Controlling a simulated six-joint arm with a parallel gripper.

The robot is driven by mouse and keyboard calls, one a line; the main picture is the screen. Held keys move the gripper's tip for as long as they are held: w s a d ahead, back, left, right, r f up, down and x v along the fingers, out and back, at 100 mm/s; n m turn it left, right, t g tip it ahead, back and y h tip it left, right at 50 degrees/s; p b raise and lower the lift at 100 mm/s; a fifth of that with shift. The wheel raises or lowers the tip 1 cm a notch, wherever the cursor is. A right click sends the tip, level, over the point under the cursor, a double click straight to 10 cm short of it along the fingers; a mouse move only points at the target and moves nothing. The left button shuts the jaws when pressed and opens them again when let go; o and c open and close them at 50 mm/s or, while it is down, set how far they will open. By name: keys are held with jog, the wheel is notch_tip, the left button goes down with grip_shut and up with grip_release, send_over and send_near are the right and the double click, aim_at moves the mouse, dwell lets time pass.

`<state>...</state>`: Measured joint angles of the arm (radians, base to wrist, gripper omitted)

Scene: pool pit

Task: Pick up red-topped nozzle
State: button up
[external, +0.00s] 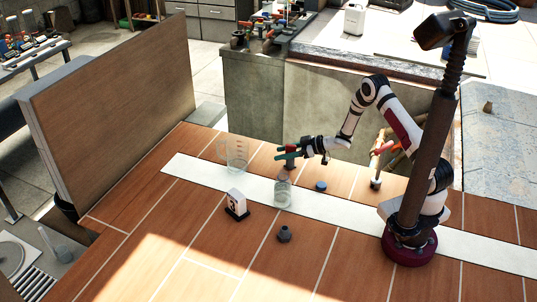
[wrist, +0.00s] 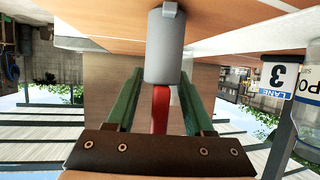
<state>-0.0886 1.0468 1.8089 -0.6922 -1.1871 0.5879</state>
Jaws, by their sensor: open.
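The red-topped nozzle shows in the wrist view as a grey cylinder (wrist: 167,48) with a red part (wrist: 160,108). The red part lies between the two green fingers of my gripper (wrist: 158,88). The fingers are open, with a visible gap on each side of it. In the external view my gripper (external: 283,152) reaches left over the deck, low behind the glass jar. The nozzle's dark body (external: 291,164) shows just below the fingers, and its red top is mostly hidden by them.
A clear jar (external: 282,192) stands close in front of my gripper, and a clear measuring jug (external: 236,154) stands to its left. A lane 3 marker (external: 236,204), dark fitting (external: 285,234), blue puck (external: 321,186) and red-handled piece (external: 377,170) stand around.

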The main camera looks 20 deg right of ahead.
grip_shut()
dwell(0.5)
